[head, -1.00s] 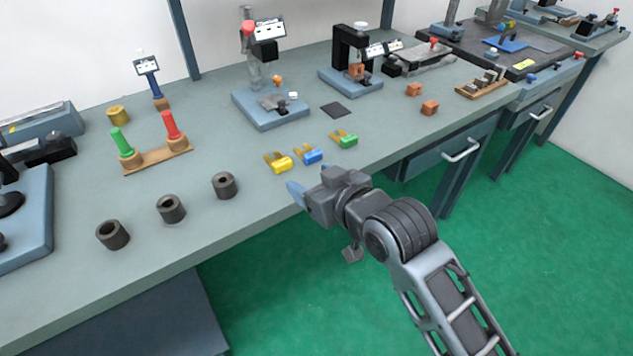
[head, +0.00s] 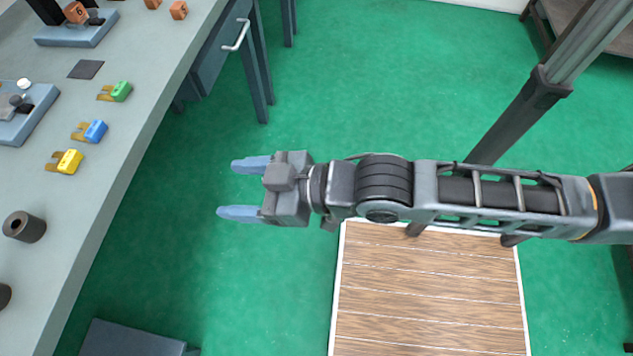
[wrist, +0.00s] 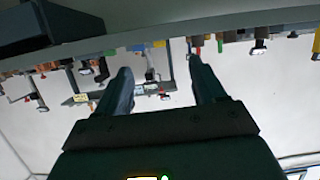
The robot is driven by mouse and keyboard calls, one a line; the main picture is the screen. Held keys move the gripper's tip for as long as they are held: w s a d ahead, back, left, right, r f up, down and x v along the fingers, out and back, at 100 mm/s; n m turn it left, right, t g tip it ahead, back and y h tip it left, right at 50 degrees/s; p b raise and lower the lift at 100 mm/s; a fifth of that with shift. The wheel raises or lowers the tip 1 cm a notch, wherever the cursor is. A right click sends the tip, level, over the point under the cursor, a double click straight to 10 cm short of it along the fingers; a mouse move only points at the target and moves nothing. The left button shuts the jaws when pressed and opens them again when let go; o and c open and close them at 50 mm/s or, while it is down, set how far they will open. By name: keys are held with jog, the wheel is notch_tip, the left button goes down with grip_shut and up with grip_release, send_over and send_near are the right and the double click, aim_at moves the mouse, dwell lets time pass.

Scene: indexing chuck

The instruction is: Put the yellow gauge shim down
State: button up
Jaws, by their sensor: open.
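The yellow gauge shim (head: 68,161) lies on the bench top near its front edge in the head view, its brass-coloured prongs pointing left. The blue shim (head: 94,132) and the green shim (head: 120,91) lie in a row beyond it. My gripper (head: 240,190) is open and empty, out over the green floor to the right of the bench edge, apart from every shim. In the wrist view my two fingers (wrist: 158,90) stand apart with nothing between them.
The grey bench (head: 110,190) runs along the left. A dark ring (head: 24,226) and a dark square pad (head: 86,69) are on it. A drawer handle (head: 237,35) sticks out from the bench front. A wooden platform (head: 430,290) lies on the floor below my arm; a dark post (head: 545,85) stands at right.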

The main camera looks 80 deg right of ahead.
jog(key=shift+t, duration=0.3)
jog(key=v, duration=0.5)
jog(key=a+r+v, duration=0.1)
jog(key=v, duration=0.8)
jog(key=shift+s+a+r, duration=0.1)
jog(key=shift+a+r, duration=0.05)
jog(key=shift+r, duration=0.35)
jog(key=shift+c, duration=0.3)
jog(key=shift+s+r, duration=0.2)
jog(key=shift+c, duration=0.8)
